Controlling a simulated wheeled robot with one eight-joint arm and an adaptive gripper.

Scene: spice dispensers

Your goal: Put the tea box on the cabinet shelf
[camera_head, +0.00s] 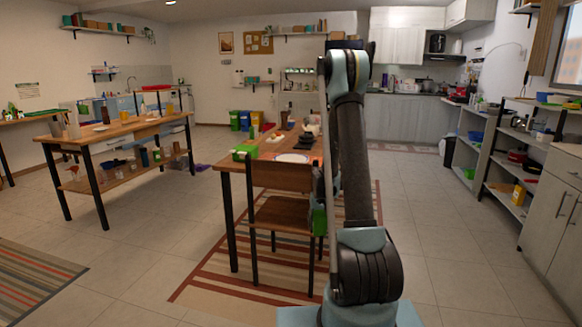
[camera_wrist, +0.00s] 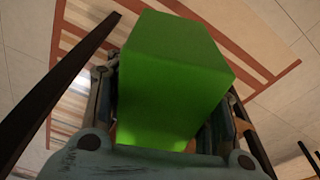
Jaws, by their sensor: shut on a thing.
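A plain green box, taken to be the tea box (camera_wrist: 175,70), fills the middle of the wrist view. My gripper (camera_wrist: 172,100) is shut on it, with one finger on each side. In the head view a green part of the box (camera_head: 319,221) shows beside the wooden chair (camera_head: 282,213), mostly hidden behind my arm. Which piece is the cabinet shelf is not certain; an open grey shelf unit (camera_head: 462,158) and a dark-framed rack (camera_head: 487,190) stand on the right.
The dining table (camera_head: 228,166) behind the chair holds a green container (camera_head: 245,149) and a plate (camera_head: 293,158). A long workbench (camera_head: 113,131) stands at left. Grey lower cabinets (camera_head: 552,203) line the right edge. The tiled floor between my arm and the right-hand shelves is clear.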

